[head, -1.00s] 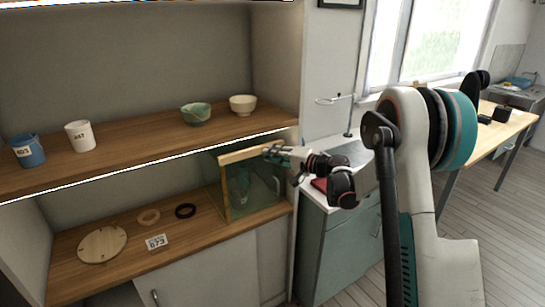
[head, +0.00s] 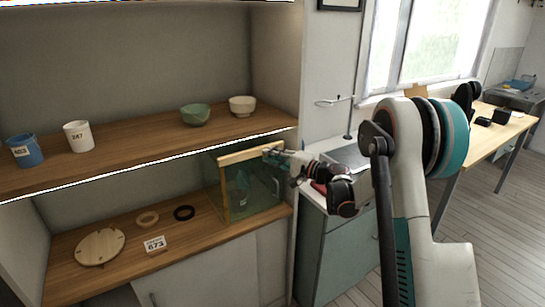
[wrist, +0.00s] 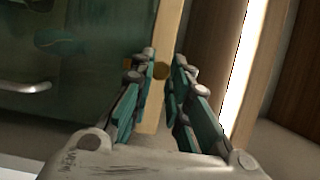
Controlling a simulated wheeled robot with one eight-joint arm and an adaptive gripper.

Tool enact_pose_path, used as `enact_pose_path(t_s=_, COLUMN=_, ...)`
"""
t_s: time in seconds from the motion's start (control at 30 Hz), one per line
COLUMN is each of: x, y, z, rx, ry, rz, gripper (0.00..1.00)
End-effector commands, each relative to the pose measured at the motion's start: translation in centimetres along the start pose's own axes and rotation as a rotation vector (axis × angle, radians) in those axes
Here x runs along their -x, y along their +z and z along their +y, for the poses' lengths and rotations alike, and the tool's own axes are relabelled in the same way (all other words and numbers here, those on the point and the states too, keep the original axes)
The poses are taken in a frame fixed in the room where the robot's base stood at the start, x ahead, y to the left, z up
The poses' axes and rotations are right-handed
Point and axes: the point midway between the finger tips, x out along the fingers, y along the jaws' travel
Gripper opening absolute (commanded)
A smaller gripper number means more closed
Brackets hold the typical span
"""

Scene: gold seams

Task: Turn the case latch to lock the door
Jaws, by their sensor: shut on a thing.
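The glass case (head: 234,157) with a pale wooden frame stands at the right end of the lower shelf, and a greenish object shows dimly through its glass. My gripper (head: 272,152) is at the upper right corner of its frame. In the wrist view my gripper (wrist: 168,76) has its two teal-padded fingers closed around the small brass-coloured case latch (wrist: 161,70), in front of the wooden door frame strip (wrist: 168,30). The fingers partly hide the latch, and I cannot tell its turn angle.
The upper shelf (head: 140,148) holds a blue cup (head: 27,152), a white cup (head: 78,137), a green bowl (head: 195,115) and a cream bowl (head: 242,106). The lower shelf has a round wooden board (head: 100,246), two rings and a number card (head: 154,244). A counter with a lamp stands right of the case.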

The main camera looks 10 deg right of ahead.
Motion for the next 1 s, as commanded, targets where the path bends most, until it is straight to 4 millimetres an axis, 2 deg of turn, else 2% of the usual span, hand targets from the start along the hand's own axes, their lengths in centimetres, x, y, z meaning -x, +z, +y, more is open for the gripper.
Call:
enact_pose_path(t_s=0.03, x=0.0, y=-0.2, z=-0.1, rx=-0.001, ry=-0.001, rz=0.004, gripper=0.00)
enact_pose_path(t_s=0.07, x=0.0, y=-0.2, z=-0.1, rx=-0.001, ry=-0.001, rz=0.004, gripper=0.18)
enact_pose_path(t_s=0.13, x=0.0, y=-0.2, z=-0.1, rx=0.000, ry=-0.001, rz=0.004, gripper=0.34)
enact_pose_path(t_s=0.17, x=0.0, y=-0.2, z=-0.1, rx=0.000, ry=-0.001, rz=0.004, gripper=0.37)
enact_pose_path(t_s=0.57, x=0.5, y=-0.1, z=0.0, rx=0.001, ry=0.000, rz=0.002, gripper=0.37)
enact_pose_path(t_s=0.77, x=3.4, y=-0.2, z=0.0, rx=0.001, ry=0.000, rz=0.004, gripper=0.37)
enact_pose_path(t_s=1.0, x=8.4, y=-0.2, z=0.0, rx=0.001, ry=0.000, rz=0.005, gripper=0.37)
